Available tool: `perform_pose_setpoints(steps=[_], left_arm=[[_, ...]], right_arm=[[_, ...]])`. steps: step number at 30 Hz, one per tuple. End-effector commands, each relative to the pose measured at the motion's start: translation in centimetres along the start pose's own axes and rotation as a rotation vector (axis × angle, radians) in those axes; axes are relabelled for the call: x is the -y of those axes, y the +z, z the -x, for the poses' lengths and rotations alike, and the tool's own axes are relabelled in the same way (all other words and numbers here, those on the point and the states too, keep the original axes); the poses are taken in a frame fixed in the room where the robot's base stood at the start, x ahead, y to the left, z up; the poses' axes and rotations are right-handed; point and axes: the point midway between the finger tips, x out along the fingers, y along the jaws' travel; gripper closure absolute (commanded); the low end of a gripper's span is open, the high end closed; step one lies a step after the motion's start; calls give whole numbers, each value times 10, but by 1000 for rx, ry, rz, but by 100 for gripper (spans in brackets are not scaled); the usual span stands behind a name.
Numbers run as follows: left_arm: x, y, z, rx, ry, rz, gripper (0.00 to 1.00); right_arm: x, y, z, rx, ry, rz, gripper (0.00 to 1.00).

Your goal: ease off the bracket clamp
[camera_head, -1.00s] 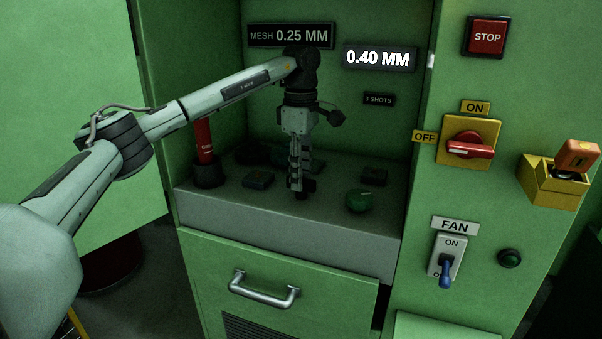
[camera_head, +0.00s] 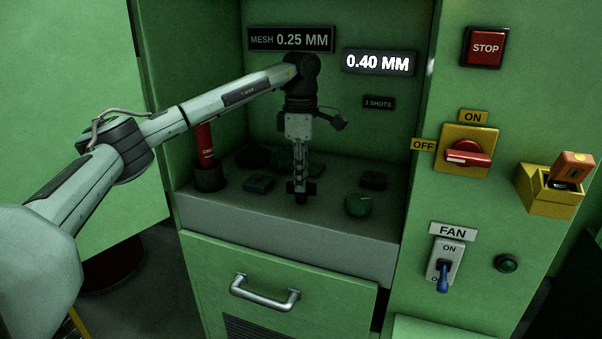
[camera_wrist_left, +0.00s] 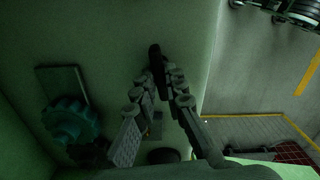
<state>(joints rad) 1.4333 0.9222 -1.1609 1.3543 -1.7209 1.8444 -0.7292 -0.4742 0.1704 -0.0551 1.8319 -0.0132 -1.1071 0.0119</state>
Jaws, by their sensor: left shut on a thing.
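My left gripper (camera_head: 300,187) points straight down over the grey shelf of the green cabinet recess. It is shut on a small dark piece (camera_wrist_left: 156,58) low at the shelf's front part. In the left wrist view the two fingers close in on this piece, which looks like a short dark bar or knob. I cannot tell whether it is the bracket clamp, as the fingers hide much of it. A green round knob (camera_head: 359,205) is to the right of the gripper, and a toothed green knob (camera_wrist_left: 70,120) shows in the left wrist view. My right gripper is not in view.
The shelf (camera_head: 235,212) also bears a red cylinder in a dark cup (camera_head: 208,178) and low dark blocks (camera_head: 259,184), (camera_head: 373,180). A drawer handle (camera_head: 264,293) is below. Right are a STOP button (camera_head: 485,47), a red rotary switch (camera_head: 467,155) and a fan switch (camera_head: 444,265).

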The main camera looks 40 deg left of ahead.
Motion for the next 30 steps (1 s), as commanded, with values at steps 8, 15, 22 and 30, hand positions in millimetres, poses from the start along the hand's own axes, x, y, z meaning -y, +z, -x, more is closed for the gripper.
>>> perform_pose_setpoints(steps=[8, 15, 22, 30], left_arm=[[0, 0, 2, 1, -1, 258, 100], [0, 0, 1, 0, 0, 486, 100], [0, 0, 0, 0, 0, 704, 100], [0, 0, 1, 2, 1, 959, 100]], right_arm=[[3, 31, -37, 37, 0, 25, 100], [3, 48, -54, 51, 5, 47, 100], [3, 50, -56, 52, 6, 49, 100], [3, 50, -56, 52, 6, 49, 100]])
